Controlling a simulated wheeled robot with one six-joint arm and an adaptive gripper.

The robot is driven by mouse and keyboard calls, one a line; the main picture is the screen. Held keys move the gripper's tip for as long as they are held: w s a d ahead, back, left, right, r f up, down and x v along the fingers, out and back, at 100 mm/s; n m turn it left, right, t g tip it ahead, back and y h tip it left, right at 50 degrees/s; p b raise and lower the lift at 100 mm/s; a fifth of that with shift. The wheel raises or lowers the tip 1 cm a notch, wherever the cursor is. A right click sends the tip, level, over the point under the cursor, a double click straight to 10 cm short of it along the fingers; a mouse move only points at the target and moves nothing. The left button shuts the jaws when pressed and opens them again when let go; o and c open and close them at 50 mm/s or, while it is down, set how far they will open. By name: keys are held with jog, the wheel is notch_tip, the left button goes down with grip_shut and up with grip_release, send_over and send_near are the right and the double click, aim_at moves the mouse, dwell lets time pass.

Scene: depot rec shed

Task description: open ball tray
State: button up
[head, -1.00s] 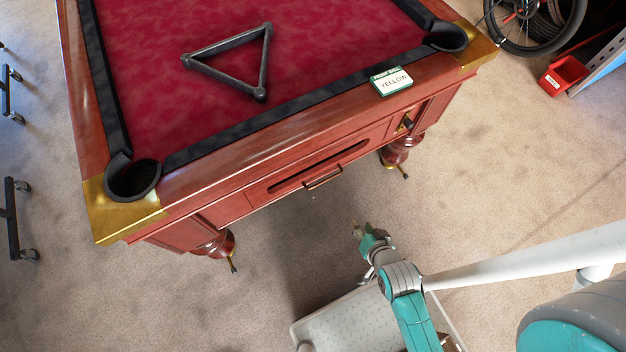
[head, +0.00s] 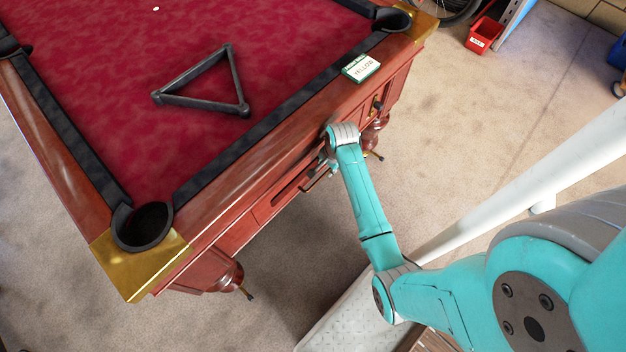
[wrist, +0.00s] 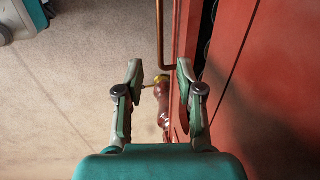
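The ball tray (head: 272,208) is a wooden drawer front with a dark slot, set in the end of the pool table. In the wrist view the handle (wrist: 160,40) is a copper bar running down between the lines of my two fingers. My gripper (wrist: 161,72) is open and empty, its fingers on either side of the bar's end. I cannot tell whether the tips reach past the bar. In the head view my wrist mostly hides the gripper.
The pool table (head: 215,223) has red cloth, a black triangle rack (head: 205,103) and a card marked YELLOW (head: 361,68) on its rail. A turned leg (head: 222,277) stands below. A red bin (head: 484,35) is at the back right. Carpet in front is mostly clear.

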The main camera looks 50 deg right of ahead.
aim_at(320, 178)
jog(key=f, duration=0.3)
jog(key=w+f, duration=0.1)
jog(key=f, duration=0.3)
jog(key=w+f, duration=0.1)
jog(key=f, duration=0.2)
jog(key=shift+w+f, duration=0.1)
jog(key=shift+f, duration=0.15)
grip_shut()
